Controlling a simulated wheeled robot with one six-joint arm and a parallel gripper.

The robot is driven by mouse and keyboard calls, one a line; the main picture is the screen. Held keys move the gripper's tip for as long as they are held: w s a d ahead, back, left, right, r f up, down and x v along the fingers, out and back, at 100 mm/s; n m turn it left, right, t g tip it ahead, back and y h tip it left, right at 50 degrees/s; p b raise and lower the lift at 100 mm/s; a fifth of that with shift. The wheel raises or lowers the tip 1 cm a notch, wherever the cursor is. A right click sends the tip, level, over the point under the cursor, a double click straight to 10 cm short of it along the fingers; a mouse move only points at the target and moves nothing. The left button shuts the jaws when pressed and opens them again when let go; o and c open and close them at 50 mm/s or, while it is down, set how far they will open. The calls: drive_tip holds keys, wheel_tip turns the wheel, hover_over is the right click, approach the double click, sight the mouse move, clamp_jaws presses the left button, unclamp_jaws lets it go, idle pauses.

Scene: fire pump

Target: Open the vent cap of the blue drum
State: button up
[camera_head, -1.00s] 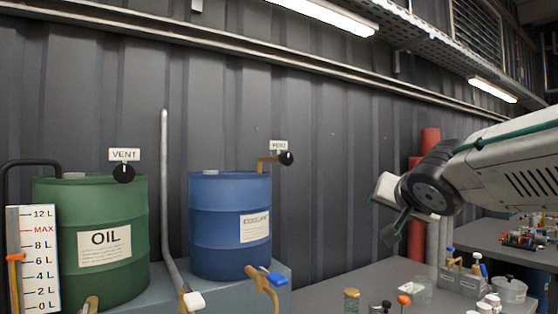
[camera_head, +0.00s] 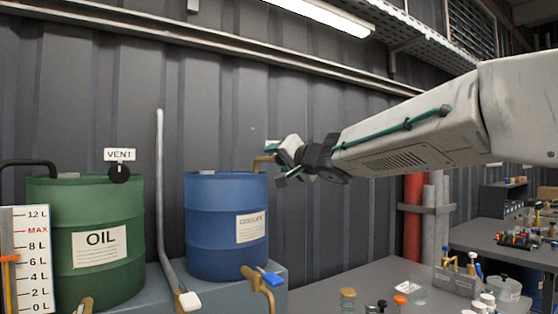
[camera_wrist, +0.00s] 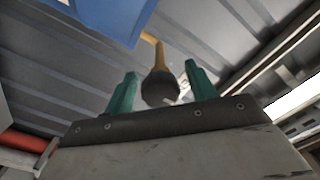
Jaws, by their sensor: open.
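The blue drum (camera_head: 226,228) stands on a grey ledge against the wall. Its vent is a brass pipe (camera_head: 263,160) at the top right with a black round cap, which my gripper hides in the head view. In the wrist view the black cap (camera_wrist: 160,88) sits on the brass pipe (camera_wrist: 159,55), between the two green fingers. My gripper (camera_wrist: 160,92) is open, with a finger on either side of the cap and visible gaps to it. In the head view my gripper (camera_head: 281,167) is right beside the drum's top.
The green oil drum (camera_head: 88,240) with its own vent cap (camera_head: 119,174) stands to the left. A grey upright pipe (camera_head: 161,190) rises between the drums. A brass tap with a blue handle (camera_head: 268,276) projects in front. Jars and small items stand on the right table.

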drive_tip(key=shift+w+a, duration=0.1)
drive_tip(key=shift+w, duration=0.05)
drive_tip(key=c, duration=1)
